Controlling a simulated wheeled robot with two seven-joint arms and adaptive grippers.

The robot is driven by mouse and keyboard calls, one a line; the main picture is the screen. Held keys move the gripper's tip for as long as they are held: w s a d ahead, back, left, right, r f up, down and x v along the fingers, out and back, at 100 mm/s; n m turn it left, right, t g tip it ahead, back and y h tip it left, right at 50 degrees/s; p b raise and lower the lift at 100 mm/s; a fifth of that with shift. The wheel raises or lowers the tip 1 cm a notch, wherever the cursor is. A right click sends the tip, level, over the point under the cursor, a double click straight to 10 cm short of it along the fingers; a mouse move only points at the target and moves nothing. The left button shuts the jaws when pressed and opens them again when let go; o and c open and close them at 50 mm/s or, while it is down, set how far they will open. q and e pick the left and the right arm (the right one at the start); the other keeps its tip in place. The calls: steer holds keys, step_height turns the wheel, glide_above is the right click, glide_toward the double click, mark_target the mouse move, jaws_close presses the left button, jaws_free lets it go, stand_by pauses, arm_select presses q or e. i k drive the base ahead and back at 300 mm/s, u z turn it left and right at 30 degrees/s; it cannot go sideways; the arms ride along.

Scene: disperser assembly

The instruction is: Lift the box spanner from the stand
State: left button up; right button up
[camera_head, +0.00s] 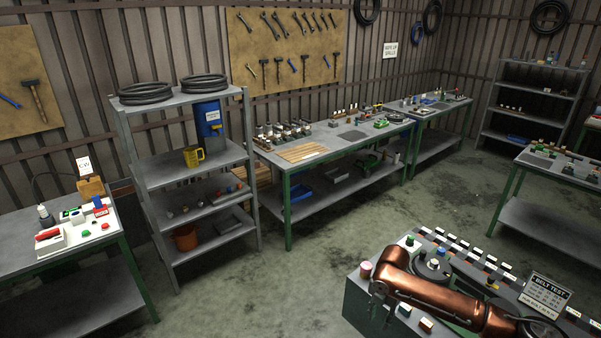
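My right arm, copper coloured, reaches in over the bench (354,303) at the lower right. Its dark gripper (379,306) hangs at the left end of the arm, near the bench's left edge. The gripper is too small and dark to tell whether it is open or shut. I cannot pick out the box spanner or its stand with certainty among the small parts. My arm hides part of this bench. My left gripper is not in view.
A "BELT TEST" sign (546,292) and a pink-topped jar (366,269) stand on this bench. A grey shelf unit (185,173) with a yellow mug (193,156) stands at left centre. A long workbench (352,134) lines the back wall. The middle floor is clear.

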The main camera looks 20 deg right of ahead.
mark_target(306, 126)
steer(key=i, duration=3.1)
steer(key=z, duration=0.15)
